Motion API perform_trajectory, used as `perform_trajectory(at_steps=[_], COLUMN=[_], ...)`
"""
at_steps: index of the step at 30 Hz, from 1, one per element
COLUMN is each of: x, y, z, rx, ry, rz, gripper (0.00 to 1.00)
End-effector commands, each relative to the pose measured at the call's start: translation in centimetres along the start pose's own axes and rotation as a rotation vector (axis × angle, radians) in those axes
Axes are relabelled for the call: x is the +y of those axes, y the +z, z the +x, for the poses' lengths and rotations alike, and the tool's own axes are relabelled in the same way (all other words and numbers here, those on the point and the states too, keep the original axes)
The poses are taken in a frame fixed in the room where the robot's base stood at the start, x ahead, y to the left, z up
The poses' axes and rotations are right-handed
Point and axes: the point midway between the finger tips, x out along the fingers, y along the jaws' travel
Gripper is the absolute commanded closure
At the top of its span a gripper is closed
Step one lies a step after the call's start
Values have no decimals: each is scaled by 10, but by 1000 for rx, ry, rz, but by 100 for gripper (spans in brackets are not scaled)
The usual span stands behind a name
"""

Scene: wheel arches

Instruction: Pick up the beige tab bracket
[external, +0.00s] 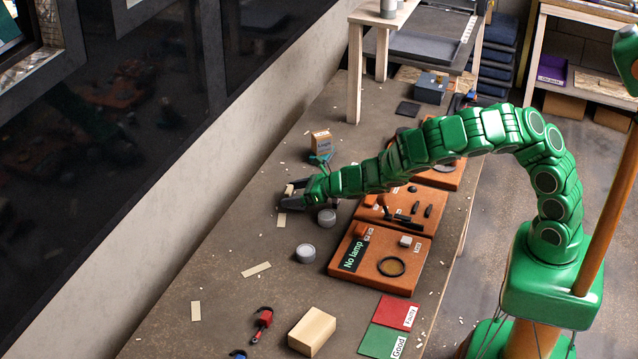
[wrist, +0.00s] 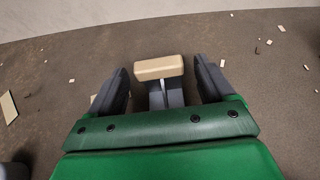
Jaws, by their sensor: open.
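The beige tab bracket (wrist: 158,68) lies between the two dark fingers of my gripper (wrist: 161,80) in the wrist view, towards their tips. Its beige bar lies crosswise, with a gap to the finger on each side. A pale narrow part shows below the bar, and I cannot tell whether it belongs to the bracket. In the external view the bracket (external: 289,189) shows as a small beige piece at the end of my gripper (external: 285,200), low over the brown bench top. My gripper is open, and its fingers partly hide the bench around the bracket.
Two grey round cans (external: 305,253) stand close to my gripper. Orange trays (external: 376,285) line the right side of the bench (external: 225,240). Beige strips (external: 257,270) and small scraps lie about. A dark wall runs along the left.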

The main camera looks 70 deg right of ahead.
Motion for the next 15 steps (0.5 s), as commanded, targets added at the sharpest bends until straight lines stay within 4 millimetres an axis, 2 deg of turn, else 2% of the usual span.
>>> perform_trajectory(at_steps=[7, 15], x=[0, 0], y=[0, 0], z=[20, 26], rx=[-1, -1], ry=[1, 0], rz=[4, 1], gripper=[18, 18])
